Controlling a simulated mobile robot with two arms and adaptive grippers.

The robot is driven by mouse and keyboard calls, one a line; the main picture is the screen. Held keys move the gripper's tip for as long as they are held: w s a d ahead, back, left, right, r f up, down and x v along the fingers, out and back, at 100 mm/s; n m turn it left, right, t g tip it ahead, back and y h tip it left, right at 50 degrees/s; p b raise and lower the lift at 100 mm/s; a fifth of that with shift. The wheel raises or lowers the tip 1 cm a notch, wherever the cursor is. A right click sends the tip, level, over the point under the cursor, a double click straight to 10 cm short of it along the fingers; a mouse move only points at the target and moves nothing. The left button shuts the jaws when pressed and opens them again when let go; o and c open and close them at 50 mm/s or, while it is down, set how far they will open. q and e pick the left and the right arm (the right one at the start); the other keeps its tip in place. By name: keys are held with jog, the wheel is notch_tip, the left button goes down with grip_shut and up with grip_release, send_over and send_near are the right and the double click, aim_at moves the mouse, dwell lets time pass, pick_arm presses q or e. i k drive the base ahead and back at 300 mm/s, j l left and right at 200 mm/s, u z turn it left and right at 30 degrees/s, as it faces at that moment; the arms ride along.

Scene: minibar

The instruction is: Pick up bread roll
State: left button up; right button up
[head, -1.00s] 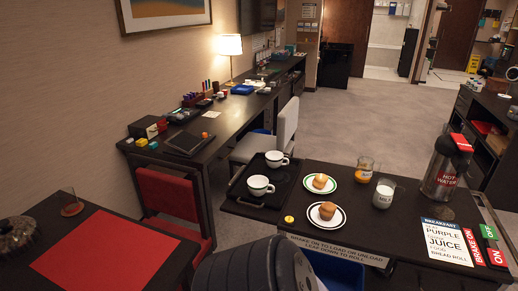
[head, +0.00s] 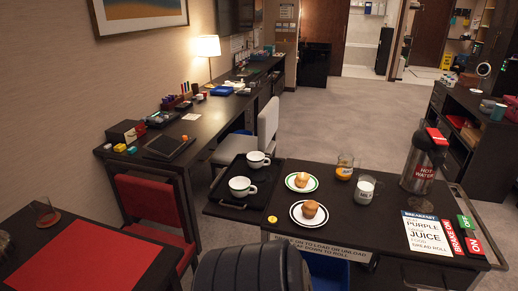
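A golden-brown bread roll (head: 302,180) sits on a white plate with a green rim (head: 290,186) on the dark cart in the head view. A second baked piece, which looks like a muffin (head: 310,209), sits on a dark-rimmed white plate (head: 296,219) just in front of it. Neither of my grippers is in view. A dark grey ribbed rounded shape at the bottom edge seems to be part of my own arm and covers a bit of the near side.
The cart (head: 375,228) also carries a tray (head: 215,198) with two cups, a juice glass (head: 345,166), a milk glass (head: 365,189), a hot-water flask (head: 422,164) and a breakfast card (head: 427,232). A red chair (head: 152,203) stands left. Carpet (head: 345,115) beyond is clear.

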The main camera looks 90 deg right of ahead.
aim_at(302, 179)
jog(key=z, duration=1.85)
jog(key=k+l, duration=0.05)
